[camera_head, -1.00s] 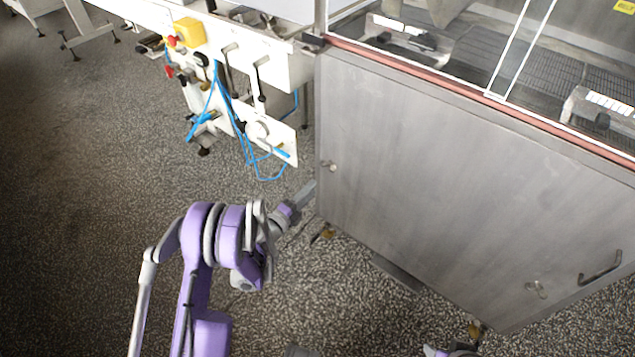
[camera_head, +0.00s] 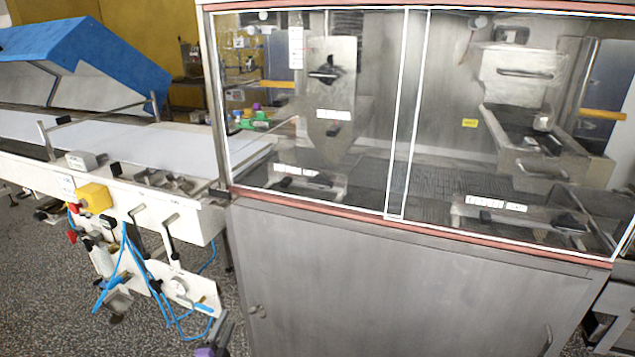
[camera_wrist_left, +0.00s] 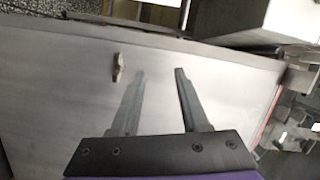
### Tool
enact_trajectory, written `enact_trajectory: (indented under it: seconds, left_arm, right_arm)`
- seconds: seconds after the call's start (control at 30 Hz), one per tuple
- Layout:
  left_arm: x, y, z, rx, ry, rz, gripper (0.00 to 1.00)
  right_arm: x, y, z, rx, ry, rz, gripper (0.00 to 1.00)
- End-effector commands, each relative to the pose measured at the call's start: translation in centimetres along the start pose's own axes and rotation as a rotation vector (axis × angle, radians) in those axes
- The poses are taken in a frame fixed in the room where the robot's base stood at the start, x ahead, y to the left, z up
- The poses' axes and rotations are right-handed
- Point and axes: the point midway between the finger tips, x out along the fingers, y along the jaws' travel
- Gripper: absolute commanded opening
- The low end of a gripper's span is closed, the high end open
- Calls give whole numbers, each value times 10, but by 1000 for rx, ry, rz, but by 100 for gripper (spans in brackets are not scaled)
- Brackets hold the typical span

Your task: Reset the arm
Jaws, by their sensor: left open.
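My left gripper shows at the bottom edge of the head view (camera_head: 222,328), low in front of the left end of the grey cabinet; only its tip and a bit of purple arm are in the picture. In the left wrist view its two fingers (camera_wrist_left: 160,78) are apart with nothing between them. They point at the flat metal cabinet face (camera_wrist_left: 60,85), with a small latch (camera_wrist_left: 117,67) just left of the fingers. Whether they touch the panel cannot be told. My right gripper is not in view.
The grey cabinet (camera_head: 400,300) with a glazed enclosure (camera_head: 360,110) above fills the right. A white conveyor (camera_head: 110,130) runs left, with a yellow box (camera_head: 94,197) and hanging blue cables (camera_head: 165,300) beside my gripper. Speckled floor (camera_head: 50,290) is open at lower left.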

Motion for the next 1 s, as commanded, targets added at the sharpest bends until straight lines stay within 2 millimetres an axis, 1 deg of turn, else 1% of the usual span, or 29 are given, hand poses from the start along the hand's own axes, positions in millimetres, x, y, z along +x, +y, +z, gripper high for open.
enact_trajectory:
  seconds: [0.03, 0.13, 0.23, 0.37, 0.47, 0.53, 0.57, 0.6, 0.67, 0.7, 0.8, 1.0]
  left_arm:
    - [-6, -19, -2, -65, -55, 10, 45]
    - [-22, -43, -3, -201, -171, 37, 45]
    - [-45, -59, -4, -339, -284, 75, 45]
    - [-86, -67, -11, -517, -425, 140, 45]
    - [-124, -64, -20, -651, -532, 204, 45]
    - [-154, -58, -28, -741, -606, 255, 45]
    - [-168, -54, -32, -779, -636, 279, 45]
    - [-186, -49, -38, -829, -678, 312, 45]
    - [-214, -40, -47, -899, -736, 363, 45]
    - [-231, -33, -53, -942, -773, 398, 45]
    - [-271, -18, -68, -1031, -850, 476, 45]
    - [-337, 8, -96, -1160, -974, 619, 45]
  right_arm:
    - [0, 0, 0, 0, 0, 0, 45]
    - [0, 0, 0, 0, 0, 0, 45]
    - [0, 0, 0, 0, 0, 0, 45]
    - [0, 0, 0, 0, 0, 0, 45]
    - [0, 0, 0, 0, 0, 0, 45]
    - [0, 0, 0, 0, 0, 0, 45]
    - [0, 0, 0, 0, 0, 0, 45]
    - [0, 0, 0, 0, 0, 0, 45]
    - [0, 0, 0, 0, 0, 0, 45]
    - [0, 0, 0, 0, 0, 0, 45]
    - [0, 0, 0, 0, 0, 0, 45]
    - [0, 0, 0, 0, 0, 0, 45]
